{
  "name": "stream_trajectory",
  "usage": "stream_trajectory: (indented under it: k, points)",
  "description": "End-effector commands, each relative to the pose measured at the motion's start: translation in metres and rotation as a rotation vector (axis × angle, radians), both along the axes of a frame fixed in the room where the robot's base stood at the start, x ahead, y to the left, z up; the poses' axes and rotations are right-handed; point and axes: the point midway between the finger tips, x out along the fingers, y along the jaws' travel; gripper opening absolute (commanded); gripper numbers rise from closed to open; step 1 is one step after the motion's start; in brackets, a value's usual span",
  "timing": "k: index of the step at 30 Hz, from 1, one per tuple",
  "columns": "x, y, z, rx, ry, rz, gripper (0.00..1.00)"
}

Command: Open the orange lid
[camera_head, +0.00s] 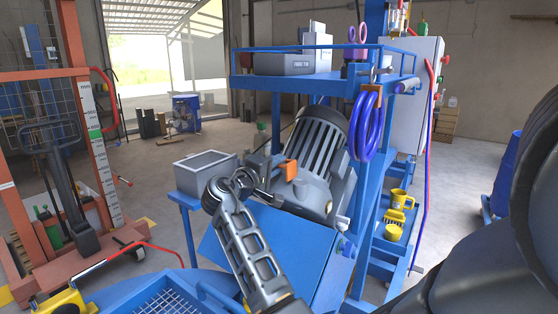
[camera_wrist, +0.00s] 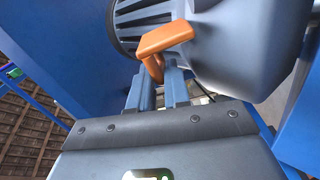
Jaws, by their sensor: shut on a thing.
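The orange lid (camera_head: 290,170) is a small orange piece with a flat top, at the side of the grey ribbed motor housing (camera_head: 318,150). In the wrist view the orange lid (camera_wrist: 165,40) stands up in front of the housing (camera_wrist: 245,45), its lower stem between my fingertips. My gripper (camera_wrist: 160,80) is shut on this stem. In the head view my gripper (camera_head: 272,168) reaches the lid from the left, and its fingers are small there. What lies behind the lid is hidden.
A blue frame with a top shelf (camera_head: 330,82) holds a grey box (camera_head: 284,64) and blue hose loops (camera_head: 368,125). A grey tray (camera_head: 205,170) stands left of the motor. Yellow cups (camera_head: 400,198) sit on a lower shelf at right. Open floor lies behind at left.

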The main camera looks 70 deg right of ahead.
Motion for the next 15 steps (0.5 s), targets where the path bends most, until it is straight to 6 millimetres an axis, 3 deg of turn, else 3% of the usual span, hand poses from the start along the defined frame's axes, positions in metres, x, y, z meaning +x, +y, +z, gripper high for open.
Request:
stream_trajectory:
  k: [1, 15]
  points:
    - [0.0008, 0.0008, -0.0068, 0.016, 0.023, -0.001, 0.0]
    - [0.002, -0.0003, -0.0115, 0.041, 0.098, -0.005, 0.0]
